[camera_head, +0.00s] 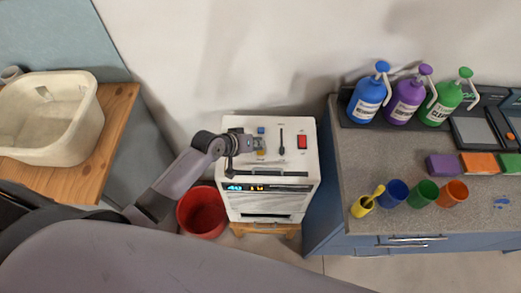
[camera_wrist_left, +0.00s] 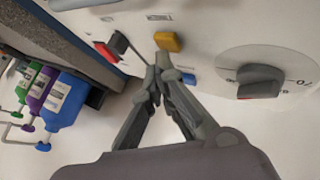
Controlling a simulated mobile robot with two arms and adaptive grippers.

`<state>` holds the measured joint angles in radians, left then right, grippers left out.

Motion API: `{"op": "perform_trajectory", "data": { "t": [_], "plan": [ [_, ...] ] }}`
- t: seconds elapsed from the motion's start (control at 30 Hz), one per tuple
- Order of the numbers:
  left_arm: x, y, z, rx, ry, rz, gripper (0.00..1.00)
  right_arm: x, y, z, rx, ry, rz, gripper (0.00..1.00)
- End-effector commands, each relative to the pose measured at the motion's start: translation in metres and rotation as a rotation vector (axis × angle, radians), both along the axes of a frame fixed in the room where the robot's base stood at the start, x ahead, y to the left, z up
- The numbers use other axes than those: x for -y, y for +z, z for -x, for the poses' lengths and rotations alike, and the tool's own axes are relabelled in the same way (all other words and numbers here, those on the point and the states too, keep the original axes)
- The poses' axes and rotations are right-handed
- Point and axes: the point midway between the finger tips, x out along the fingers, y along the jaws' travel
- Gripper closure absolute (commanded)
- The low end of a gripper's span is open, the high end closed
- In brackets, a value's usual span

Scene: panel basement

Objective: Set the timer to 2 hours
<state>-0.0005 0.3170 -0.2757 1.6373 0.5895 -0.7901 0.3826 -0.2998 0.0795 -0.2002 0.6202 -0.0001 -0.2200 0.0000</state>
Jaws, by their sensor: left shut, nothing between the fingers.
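The white machine (camera_head: 268,212) stands against the wall with a control panel on top. Its front display (camera_head: 268,187) shows blue digits that look like 40 and yellowish characters that look like 1H, too small to be sure. A blue button (camera_wrist_left: 188,78) and a yellow button (camera_wrist_left: 168,41) sit on the panel. The dial (camera_wrist_left: 262,82) is large in the left wrist view; my gripper hides much of it from the head. My left gripper (camera_wrist_left: 160,66) is shut and empty, tips between the two buttons, close to the yellow one; contact is unclear. My right gripper is not in view.
A black lever (camera_head: 281,140) and a red switch (camera_head: 302,142) are on the same panel. A red bucket (camera_head: 201,212) stands left of the machine. A counter (camera_head: 375,225) with pump bottles and cups is at right. A white basin (camera_head: 70,145) sits on a wooden top at left.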

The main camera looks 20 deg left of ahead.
Motion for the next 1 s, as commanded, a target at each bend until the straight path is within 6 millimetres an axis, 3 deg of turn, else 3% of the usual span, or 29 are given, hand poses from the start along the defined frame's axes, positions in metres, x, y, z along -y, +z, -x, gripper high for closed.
{"op": "perform_trajectory", "data": {
  "t": [1.0],
  "plan": [
    [0.0002,-0.0097,0.0000,0.000,0.000,0.000,1.00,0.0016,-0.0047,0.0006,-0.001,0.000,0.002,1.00]
  ]
}}
